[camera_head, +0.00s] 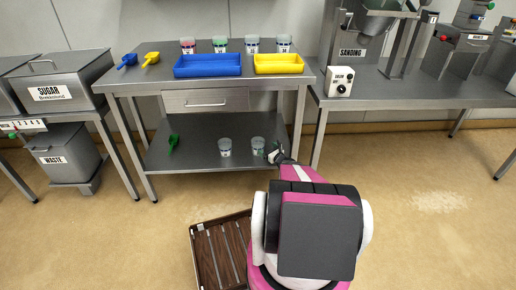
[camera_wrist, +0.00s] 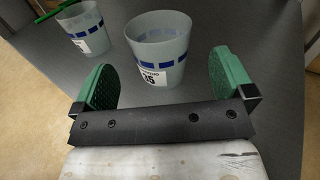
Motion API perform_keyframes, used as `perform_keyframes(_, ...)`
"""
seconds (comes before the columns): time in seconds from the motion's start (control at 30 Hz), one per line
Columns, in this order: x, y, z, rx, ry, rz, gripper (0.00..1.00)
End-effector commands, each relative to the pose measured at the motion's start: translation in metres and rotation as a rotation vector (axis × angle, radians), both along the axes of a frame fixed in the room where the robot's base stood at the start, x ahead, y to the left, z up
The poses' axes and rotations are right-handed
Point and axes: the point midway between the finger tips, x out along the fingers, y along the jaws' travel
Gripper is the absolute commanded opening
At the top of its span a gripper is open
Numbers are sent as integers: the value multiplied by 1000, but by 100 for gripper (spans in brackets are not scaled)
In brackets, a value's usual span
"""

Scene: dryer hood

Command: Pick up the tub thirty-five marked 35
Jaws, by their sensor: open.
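The tub marked 35 (camera_wrist: 160,52) is a translucent cup with a blue band and a white label, upright on the lower shelf. In the head view it is the right one of two tubs (camera_head: 258,146) there. My gripper (camera_wrist: 170,82) is open, its green pads on either side of the near end of the tub, with the tub standing between and just beyond them. I cannot tell whether a pad touches it. In the head view my gripper (camera_head: 275,152) is beside the tub's right side, partly hidden by my arm.
A second tub (camera_head: 225,147) stands left on the same shelf (camera_head: 195,155), with a green scoop (camera_head: 173,143) farther left. The drawer (camera_head: 205,101) and tabletop are above. Several tubs, a blue tray (camera_head: 207,66) and a yellow tray (camera_head: 278,64) are on top. A brown slatted crate (camera_head: 208,255) is on the floor.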

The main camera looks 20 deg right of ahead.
Motion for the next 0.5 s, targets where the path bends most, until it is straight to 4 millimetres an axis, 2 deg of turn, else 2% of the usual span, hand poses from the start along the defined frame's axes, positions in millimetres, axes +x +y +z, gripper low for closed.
perform_keyframes(0.1, 20, 5, -1, -1, -1, 1, 100)
perform_keyframes(0.37, 36, 12, 0, -2, -1, 1, 100)
perform_keyframes(0.5, 53, 18, -1, -3, -2, 3, 100)
